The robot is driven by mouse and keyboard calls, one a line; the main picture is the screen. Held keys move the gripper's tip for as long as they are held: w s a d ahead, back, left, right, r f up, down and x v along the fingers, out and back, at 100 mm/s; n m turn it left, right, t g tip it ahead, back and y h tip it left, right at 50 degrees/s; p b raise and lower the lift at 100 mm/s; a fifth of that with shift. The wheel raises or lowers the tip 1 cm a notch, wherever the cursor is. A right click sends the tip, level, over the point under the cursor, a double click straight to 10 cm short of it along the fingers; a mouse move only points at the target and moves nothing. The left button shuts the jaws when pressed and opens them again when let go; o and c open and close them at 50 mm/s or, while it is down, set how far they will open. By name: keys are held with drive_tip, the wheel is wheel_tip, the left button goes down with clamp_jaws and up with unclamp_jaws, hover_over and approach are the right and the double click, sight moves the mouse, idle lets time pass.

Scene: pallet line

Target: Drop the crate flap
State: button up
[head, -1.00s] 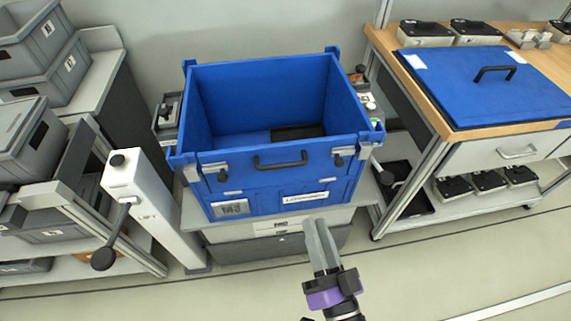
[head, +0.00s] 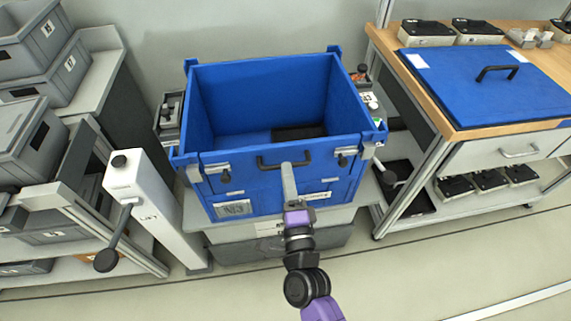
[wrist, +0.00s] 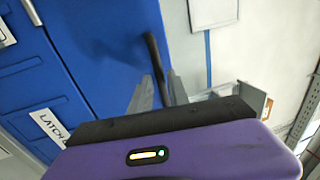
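The blue crate (head: 230,95) stands open-topped on a grey stand, with its front flap (head: 265,185) upright. The flap has a dark bar handle (head: 268,165) at its upper middle and a grey latch near each end, the left latch (head: 213,169) and the right latch (head: 348,152). My gripper (head: 287,170) is in front of the flap, at the right part of the handle. In the wrist view, my gripper (wrist: 157,92) has its fingers apart, and the handle (wrist: 154,58) runs down towards the gap between them. I cannot tell whether they touch it.
A white post (head: 145,195) with a dark lever stands left of the crate. Grey bins (head: 25,145) fill the racks at far left. At right, a wooden bench (head: 430,105) carries a blue lid (head: 480,90) with a handle. The floor in front is clear.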

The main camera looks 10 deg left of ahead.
drive_tip(key=shift+x, duration=1.45)
drive_tip(key=shift+c, duration=0.4)
clamp_jaws()
drive_tip(key=shift+f, duration=0.15)
